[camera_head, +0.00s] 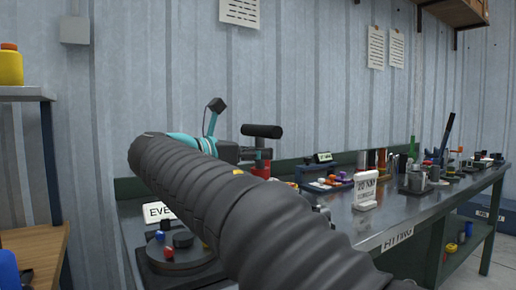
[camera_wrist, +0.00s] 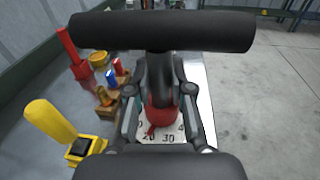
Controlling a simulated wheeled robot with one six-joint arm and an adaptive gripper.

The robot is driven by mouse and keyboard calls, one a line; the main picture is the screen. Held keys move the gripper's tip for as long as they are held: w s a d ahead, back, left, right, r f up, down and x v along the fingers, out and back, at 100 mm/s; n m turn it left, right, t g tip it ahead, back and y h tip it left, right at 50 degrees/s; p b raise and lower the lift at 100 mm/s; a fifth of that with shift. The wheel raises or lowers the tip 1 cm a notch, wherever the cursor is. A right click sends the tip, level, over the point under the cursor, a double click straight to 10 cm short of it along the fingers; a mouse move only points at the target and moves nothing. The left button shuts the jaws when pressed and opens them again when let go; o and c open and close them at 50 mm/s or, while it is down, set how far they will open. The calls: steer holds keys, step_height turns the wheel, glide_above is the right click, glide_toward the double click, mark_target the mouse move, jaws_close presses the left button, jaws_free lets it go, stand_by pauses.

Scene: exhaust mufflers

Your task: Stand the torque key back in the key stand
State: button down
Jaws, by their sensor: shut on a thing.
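The torque key, with a black T-shaped crossbar (camera_head: 262,131), is held upright at the near left part of the bench. In the wrist view its crossbar (camera_wrist: 160,31) spans the top and its dark shaft runs down between my fingers. My gripper (camera_wrist: 160,100) is shut on the shaft; in the head view my arm partly hides it. A red part (camera_wrist: 161,117) shows below the fingers, above a white plate with numbers (camera_wrist: 168,138). I cannot tell whether the red part belongs to the key or to a stand, or whether the key touches anything below.
In the wrist view, a yellow-handled piece (camera_wrist: 50,121), a red post (camera_wrist: 71,50) and small coloured pieces on a brown block (camera_wrist: 115,85) stand left. In the head view, a round dark turntable (camera_head: 180,257) and white sign (camera_head: 365,190) stand on the metal bench (camera_head: 400,205).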

mark_target(258, 174)
steer(key=shift+f+b, duration=0.65)
steer(key=shift+f, duration=1.6)
steer(key=shift+f+b, duration=0.55)
steer(key=shift+f, duration=1.3)
steer(key=c, duration=1)
jaws_free()
steer(key=shift+o, duration=0.2)
